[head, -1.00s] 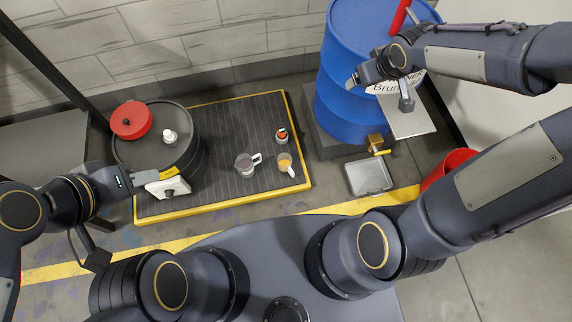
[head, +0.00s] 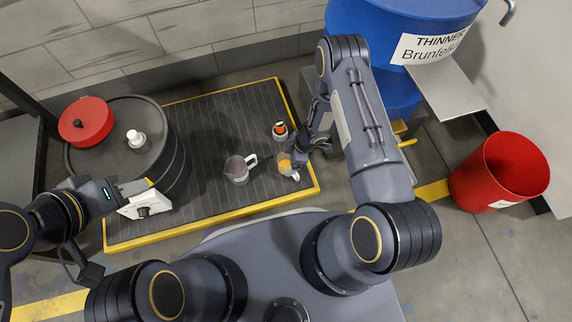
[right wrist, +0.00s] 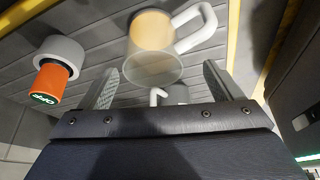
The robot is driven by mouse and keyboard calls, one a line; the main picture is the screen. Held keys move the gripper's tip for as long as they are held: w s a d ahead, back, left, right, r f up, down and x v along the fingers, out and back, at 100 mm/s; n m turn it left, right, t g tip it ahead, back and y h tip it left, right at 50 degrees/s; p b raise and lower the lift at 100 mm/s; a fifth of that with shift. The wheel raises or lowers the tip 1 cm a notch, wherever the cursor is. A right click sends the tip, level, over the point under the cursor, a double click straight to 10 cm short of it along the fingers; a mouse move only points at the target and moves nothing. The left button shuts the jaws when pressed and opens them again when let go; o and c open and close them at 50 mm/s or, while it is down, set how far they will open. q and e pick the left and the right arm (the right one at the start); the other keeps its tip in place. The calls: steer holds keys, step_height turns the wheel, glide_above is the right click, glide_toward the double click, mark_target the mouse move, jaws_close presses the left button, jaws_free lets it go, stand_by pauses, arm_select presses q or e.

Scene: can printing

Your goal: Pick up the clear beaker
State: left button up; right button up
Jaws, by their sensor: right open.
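Two clear beakers with white handles stand on the dark slatted mat. One, with orange contents (head: 285,165), is at the right; the other, with greyish contents (head: 238,170), is left of it. My right gripper (head: 305,147) is beside the orange-filled beaker, partly hidden by its own arm. In the right wrist view this beaker (right wrist: 152,62) lies ahead between the open, empty fingers (right wrist: 162,85); the other beaker (right wrist: 175,92) partly shows lower down. My left gripper (head: 133,187) is at a white box with a black knob (head: 147,205); whether it grips the box is unclear.
A small bottle with an orange-red cap (head: 280,130) stands close behind the orange-filled beaker, and also shows in the right wrist view (right wrist: 53,75). A black drum (head: 168,150) carries a red container (head: 86,122). A blue thinner drum (head: 385,85) and red bin (head: 500,172) are right.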

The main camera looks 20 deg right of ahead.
steer(key=b+x, duration=0.2)
steer(key=x, duration=0.1)
steer(key=b+x, duration=0.1)
steer(key=x, duration=0.1)
steer(key=shift+w+d+f, duration=0.35)
steer(key=shift+a+f, duration=0.15)
steer(key=shift+f, duration=0.15)
steer(key=shift+c, duration=0.5)
steer(key=c, duration=1)
